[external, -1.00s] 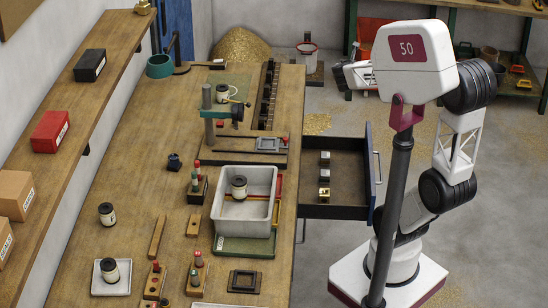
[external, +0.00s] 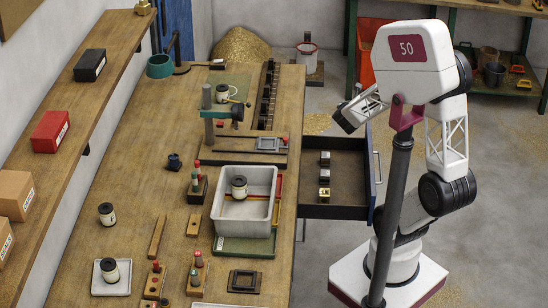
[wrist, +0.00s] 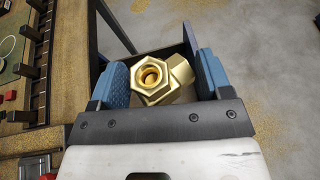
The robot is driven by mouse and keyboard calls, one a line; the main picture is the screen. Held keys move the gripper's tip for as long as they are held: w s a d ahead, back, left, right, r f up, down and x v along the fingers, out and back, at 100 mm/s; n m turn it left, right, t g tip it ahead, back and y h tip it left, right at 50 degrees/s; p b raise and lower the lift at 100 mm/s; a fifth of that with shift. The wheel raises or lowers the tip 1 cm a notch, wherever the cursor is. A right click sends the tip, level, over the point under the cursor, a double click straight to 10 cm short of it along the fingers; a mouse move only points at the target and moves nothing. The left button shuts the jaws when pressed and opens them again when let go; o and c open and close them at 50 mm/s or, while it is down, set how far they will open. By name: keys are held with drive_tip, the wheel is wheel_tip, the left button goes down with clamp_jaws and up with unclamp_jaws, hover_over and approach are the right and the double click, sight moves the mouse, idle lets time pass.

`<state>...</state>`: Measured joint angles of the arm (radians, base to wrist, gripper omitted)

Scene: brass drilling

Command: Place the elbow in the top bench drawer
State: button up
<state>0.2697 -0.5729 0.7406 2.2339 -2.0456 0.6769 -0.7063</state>
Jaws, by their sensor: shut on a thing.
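The elbow (wrist: 160,78) is a brass fitting with a hex end and a threaded opening that faces the wrist camera. My gripper (wrist: 163,80) is shut on it, with one blue finger pad on each side. In the external view my gripper (external: 350,117) hangs beyond the far end of the open drawer, tilted down to the left. The elbow cannot be made out there. The top bench drawer (external: 347,207) is pulled out from the right side of the bench. It has a dark floor and a blue front with a handle.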

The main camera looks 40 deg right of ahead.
hover_over(346, 183)
wheel_tip(346, 183, down, 22)
drive_tip(key=shift+w+f, duration=0.15)
drive_tip(key=shift+f, duration=0.1)
drive_tip(key=shift+f, duration=2.9)
drive_tip(key=shift+f, duration=2.05)
drive_tip(key=shift+f, duration=0.15)
drive_tip(key=o, duration=1.3)
